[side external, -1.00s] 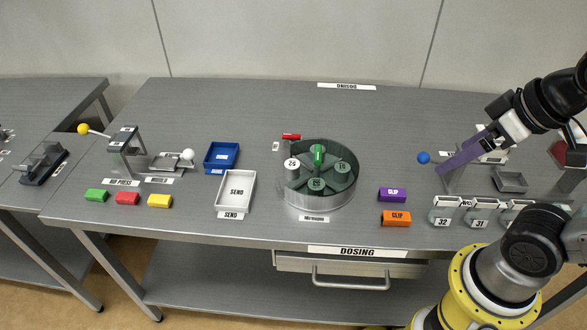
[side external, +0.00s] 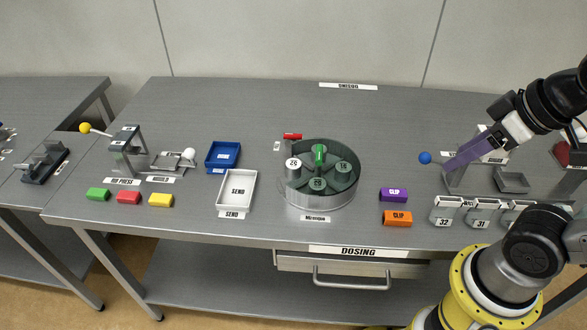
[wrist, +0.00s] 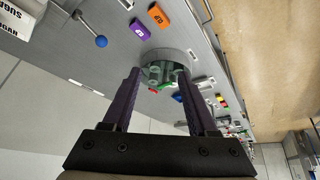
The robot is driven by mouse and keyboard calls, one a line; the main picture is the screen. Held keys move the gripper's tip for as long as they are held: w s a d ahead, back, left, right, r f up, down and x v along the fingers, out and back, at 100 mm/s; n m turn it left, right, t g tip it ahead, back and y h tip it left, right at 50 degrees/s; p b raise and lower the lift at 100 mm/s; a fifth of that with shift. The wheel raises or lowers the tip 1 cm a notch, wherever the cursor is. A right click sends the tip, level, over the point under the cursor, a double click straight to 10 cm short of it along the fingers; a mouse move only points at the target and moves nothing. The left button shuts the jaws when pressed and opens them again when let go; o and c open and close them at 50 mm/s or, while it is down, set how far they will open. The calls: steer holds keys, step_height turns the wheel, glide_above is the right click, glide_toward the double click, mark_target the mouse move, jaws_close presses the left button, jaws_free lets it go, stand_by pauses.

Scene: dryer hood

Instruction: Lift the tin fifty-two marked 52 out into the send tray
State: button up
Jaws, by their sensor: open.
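A round dryer (side external: 317,200) with a metal wall and a green see-through cover stands at the middle of the table. Several tins sit inside it. The tin at the left (side external: 293,164) shows a plain white lid, outside the green tint; its mark is too small to read surely. The others look green through the cover. The white send tray (side external: 237,190) stands left of the dryer and is empty. My gripper (side external: 447,165) is open and empty, well right of the dryer and above the table. In the wrist view, the dryer (wrist: 165,57) appears between my fingers (wrist: 160,75).
A green knob (side external: 319,154) stands on the dryer cover, with a red handle (side external: 292,136) behind. A blue tray (side external: 222,156) lies behind the send tray. Purple (side external: 393,195) and orange (side external: 397,218) clip blocks lie right of the dryer. A blue ball lever (side external: 425,158) stands near my gripper.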

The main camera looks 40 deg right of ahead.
steer(key=w+r+n, duration=0.7)
steer(key=w+r, duration=0.2)
steer(key=w, duration=0.2)
steer(key=n+g, duration=0.6)
steer(key=n, duration=0.1)
glide_above(293, 163)
steer(key=f, duration=2.5)
steer(key=shift+s+f, duration=0.1)
steer(key=shift+s, duration=0.1)
steer(key=shift+f, duration=3)
steer(key=shift+w, duration=0.1)
jaws_close()
